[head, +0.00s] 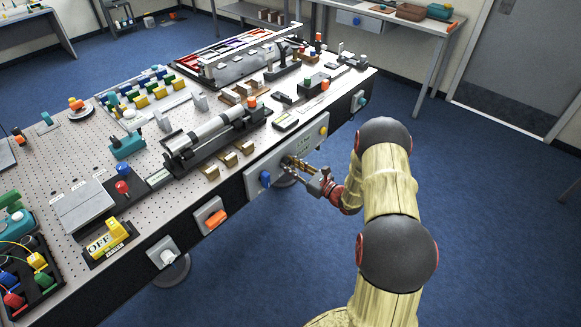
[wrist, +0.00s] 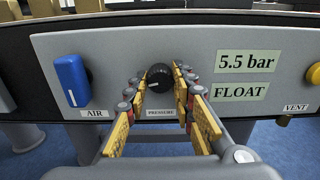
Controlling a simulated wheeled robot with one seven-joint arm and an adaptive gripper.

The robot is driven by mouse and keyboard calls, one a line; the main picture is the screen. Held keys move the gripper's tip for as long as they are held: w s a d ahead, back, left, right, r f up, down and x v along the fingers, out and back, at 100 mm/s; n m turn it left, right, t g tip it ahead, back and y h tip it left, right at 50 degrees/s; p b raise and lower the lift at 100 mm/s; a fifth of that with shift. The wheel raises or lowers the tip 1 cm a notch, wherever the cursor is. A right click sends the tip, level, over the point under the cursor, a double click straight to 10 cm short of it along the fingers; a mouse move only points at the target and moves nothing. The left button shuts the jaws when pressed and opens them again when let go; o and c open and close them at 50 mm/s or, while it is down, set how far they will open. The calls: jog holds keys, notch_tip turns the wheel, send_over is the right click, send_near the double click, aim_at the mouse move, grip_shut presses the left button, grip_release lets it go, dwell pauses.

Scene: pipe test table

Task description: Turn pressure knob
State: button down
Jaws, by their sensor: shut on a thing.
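The pressure knob (wrist: 159,77) is a round black knob with a white mark, above the PRESSURE label (wrist: 161,112) on a grey front panel (wrist: 110,55). My gripper (wrist: 160,84) has its yellow-padded fingers on the left and right sides of the knob, shut on it. In the head view my gripper (head: 291,165) reaches the panel at the table's front edge, and it hides the knob there. Two displays beside the knob read 5.5 bar (wrist: 246,62) and FLOAT (wrist: 239,91).
A blue AIR handle (wrist: 72,80) is left of the knob, and a yellow VENT button (wrist: 314,74) is at the far right. The pegboard table (head: 60,160) carries a pipe fixture (head: 213,130) and many devices. The blue floor (head: 500,200) to the right is open.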

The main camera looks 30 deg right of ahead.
jog(key=shift+n, duration=0.3)
jog(key=c, duration=1.6)
grip_release()
jog(key=shift+o, duration=0.5)
jog(key=v, duration=1.2)
